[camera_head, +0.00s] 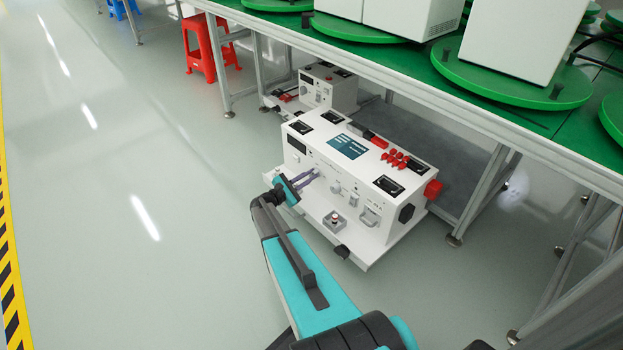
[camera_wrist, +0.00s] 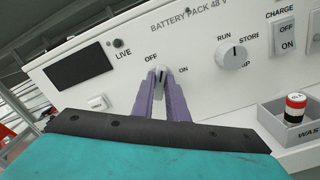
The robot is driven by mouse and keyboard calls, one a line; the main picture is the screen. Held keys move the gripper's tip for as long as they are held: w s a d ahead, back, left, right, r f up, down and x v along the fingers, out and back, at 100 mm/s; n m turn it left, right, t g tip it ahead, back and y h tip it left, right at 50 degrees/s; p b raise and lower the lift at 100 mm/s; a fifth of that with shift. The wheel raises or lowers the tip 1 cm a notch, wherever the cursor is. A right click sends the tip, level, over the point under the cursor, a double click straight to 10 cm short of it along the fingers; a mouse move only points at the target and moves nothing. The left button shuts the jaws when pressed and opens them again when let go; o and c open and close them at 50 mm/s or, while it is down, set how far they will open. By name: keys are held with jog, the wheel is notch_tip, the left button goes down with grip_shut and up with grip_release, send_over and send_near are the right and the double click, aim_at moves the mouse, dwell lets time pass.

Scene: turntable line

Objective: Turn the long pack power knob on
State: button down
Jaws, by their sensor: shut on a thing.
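The long white battery pack (camera_head: 345,186) stands on a low base under the green bench in the head view. Its front panel, labelled "BATTERY PACK 48 V", fills the wrist view (camera_wrist: 205,48). The power knob (camera_wrist: 160,72) is small and pale, with OFF printed at its upper left and ON at its right. My gripper (camera_wrist: 161,82) is shut on this knob, one purple finger on each side. In the head view my gripper (camera_head: 311,175) reaches the left part of the panel. The fingers partly hide the knob, and I cannot surely read its pointer.
A RUN/STORE/SHIP knob (camera_wrist: 234,55) and a CHARGE switch (camera_wrist: 287,37) sit to the right on the panel. A grey tray (camera_wrist: 275,118) holds a red, white and black piece. A shorter white pack (camera_head: 318,93) stands behind. Bench legs (camera_head: 486,190) flank the pack; floor at left is clear.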

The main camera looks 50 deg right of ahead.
jog(key=shift+s+f+m+b, duration=0.1)
jog(key=shift+f+m+b, duration=0.05)
jog(key=shift+m+b, duration=1.75)
jog(key=shift+s+f+m+b, duration=0.15)
jog(key=shift+m+b, duration=1.35)
jog(key=shift+m, duration=0.75)
jog(key=shift+s+f+m+b, duration=0.1)
jog(key=shift+m+b, duration=1.6)
jog(key=shift+m, duration=0.35)
jog(key=c, duration=1.7)
grip_release()
jog(key=shift+c, duration=0.2)
jog(key=shift+w+r, duration=0.1)
jog(key=shift+w+a, duration=0.1)
jog(key=shift+a, duration=0.05)
